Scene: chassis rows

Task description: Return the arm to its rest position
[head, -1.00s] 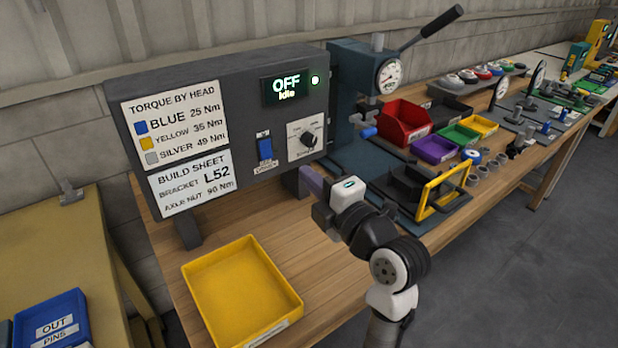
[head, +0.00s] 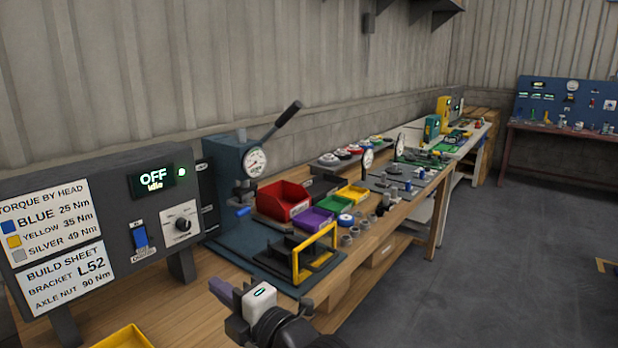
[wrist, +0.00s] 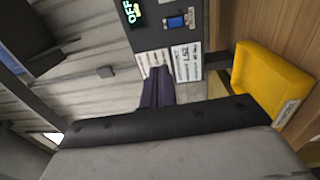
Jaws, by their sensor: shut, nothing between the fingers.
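My gripper (head: 221,288) is low in the head view, in front of the grey control box (head: 95,220) and above the wooden bench. Its dark purple fingers (wrist: 157,90) also show in the wrist view, together and with nothing between them. They are apart from the box and everything on the bench. The wrist is at the bottom edge of the head view, and the rest of the arm is out of that frame.
A yellow tray (head: 125,338) lies on the bench below the box; it also shows in the wrist view (wrist: 268,80). A press (head: 232,190) with a yellow-framed guard (head: 315,252) stands right of the box. Coloured bins stand beyond. Open floor (head: 480,250) lies to the right.

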